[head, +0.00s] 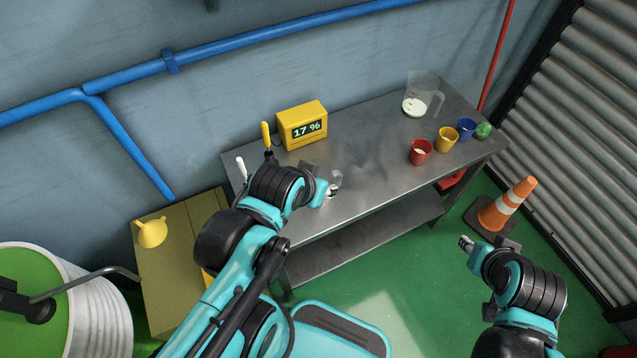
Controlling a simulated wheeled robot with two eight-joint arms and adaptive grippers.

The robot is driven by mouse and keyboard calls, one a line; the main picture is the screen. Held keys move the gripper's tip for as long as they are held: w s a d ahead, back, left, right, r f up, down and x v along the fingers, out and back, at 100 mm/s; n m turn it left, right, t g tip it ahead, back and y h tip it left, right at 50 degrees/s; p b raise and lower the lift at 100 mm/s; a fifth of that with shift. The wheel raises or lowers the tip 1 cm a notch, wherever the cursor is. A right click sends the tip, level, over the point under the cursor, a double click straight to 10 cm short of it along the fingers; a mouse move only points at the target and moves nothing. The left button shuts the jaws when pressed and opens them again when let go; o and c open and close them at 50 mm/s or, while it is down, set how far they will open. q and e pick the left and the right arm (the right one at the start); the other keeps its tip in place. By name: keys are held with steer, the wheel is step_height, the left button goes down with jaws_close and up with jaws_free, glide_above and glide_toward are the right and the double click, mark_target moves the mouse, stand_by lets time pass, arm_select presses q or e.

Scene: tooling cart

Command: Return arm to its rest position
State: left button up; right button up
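My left arm reaches in from the lower left, with its gripper (334,186) over the front part of the metal table (365,165). Nothing can be made out in the gripper, and its small fingers do not show clearly whether they are apart. My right arm is folded at the lower right, with its gripper (465,243) in front of the table, above the green floor. It touches nothing visible, and its fingers are too small to read.
On the table are a yellow display (302,125) reading 17 %, a clear jug (421,95), and red (420,151), yellow (447,139) and blue (466,129) cups. An orange cone (506,208) stands right.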

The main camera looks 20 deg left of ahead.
step_height(320, 180, down, 4)
steer(key=b, duration=0.3)
steer(key=shift+r+b, duration=0.2)
steer(key=shift+b, duration=0.1)
stand_by(0.7)
